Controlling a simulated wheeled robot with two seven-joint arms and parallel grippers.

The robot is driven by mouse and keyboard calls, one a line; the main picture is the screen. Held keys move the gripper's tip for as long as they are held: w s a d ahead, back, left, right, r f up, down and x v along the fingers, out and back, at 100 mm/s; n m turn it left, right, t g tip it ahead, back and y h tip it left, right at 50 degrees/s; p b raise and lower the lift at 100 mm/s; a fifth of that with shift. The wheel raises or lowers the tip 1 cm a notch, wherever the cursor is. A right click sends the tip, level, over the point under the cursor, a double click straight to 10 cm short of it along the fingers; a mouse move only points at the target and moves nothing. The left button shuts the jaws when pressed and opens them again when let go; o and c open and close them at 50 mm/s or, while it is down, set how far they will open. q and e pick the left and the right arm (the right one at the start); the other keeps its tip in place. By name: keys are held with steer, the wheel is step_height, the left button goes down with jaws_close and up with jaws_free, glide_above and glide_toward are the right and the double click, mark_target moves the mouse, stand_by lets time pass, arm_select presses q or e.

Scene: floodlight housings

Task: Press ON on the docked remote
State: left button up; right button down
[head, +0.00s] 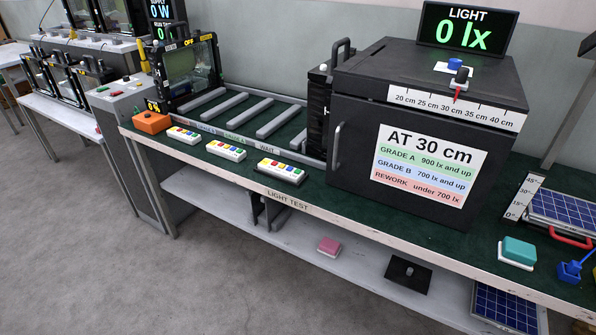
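Three white remotes with coloured buttons lie along the front edge of the green bench. The right one (281,168) sits in a dark holder (299,181) and looks docked. The middle remote (226,151) and the left remote (184,135) lie further left, with no such clear holder. Button labels are too small to read, so I cannot tell which is ON. A floodlight housing (184,66) with a yellow OFF tag stands at the far left end of the bench. Neither of my grippers shows in the head view.
A dark test box (352,190) stands right of the remotes, under a display (464,28) reading 0 lx. An orange block (151,122) lies left of the remotes. Grey rollers (240,110) run behind them. A teal block (518,250) lies right. Floor in front is clear.

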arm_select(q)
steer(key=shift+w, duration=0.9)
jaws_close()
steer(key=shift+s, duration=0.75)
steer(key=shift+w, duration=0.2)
